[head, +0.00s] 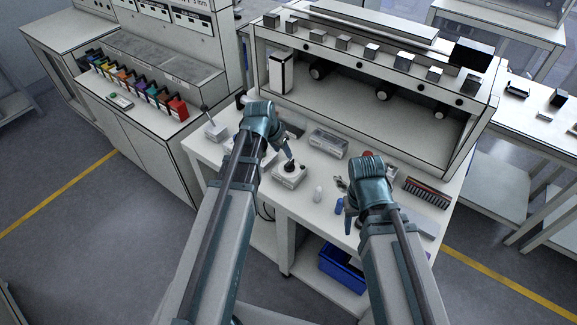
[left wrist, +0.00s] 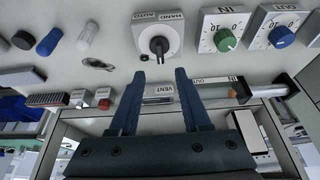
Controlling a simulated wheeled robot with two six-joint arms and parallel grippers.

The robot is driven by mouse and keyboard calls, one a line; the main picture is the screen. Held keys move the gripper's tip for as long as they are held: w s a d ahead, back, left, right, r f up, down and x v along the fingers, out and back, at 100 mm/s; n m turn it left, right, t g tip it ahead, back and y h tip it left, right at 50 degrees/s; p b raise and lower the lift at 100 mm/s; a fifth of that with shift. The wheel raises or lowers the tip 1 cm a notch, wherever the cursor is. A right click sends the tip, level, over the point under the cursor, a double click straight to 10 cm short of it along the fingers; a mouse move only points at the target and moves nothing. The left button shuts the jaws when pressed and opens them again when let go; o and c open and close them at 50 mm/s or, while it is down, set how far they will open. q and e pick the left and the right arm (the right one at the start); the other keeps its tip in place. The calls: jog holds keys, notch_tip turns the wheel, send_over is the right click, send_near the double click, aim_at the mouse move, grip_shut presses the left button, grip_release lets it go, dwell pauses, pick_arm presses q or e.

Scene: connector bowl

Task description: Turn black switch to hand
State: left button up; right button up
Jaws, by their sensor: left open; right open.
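The black switch (left wrist: 158,45) sits on a round white plate marked AUTO (left wrist: 145,16) and HAND (left wrist: 171,16). I cannot tell which mark it is set to. In the head view the black switch (head: 290,165) stands on a small white box (head: 289,177) on the bench. My left gripper (left wrist: 160,75) is open and empty, its two fingertips apart and short of the switch in the left wrist view. In the head view my left gripper (head: 286,148) is just above the switch. My right gripper (head: 391,172) is over the bench's right part, its fingers mostly hidden.
A green knob (left wrist: 226,41) and a blue knob (left wrist: 281,37) are beside the switch. A clear bottle (head: 318,193), a blue cylinder (head: 339,205) and a clear-lidded box (head: 328,143) are on the bench. A shelf unit (head: 360,110) stands behind.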

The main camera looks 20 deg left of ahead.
aim_at(289, 162)
pick_arm(q)
jog(key=b+x, duration=0.7)
jog(key=x, duration=0.2)
jog(key=shift+f+b, duration=0.3)
jog(key=shift+b, duration=0.1)
jog(key=shift+r, duration=0.1)
grip_shut()
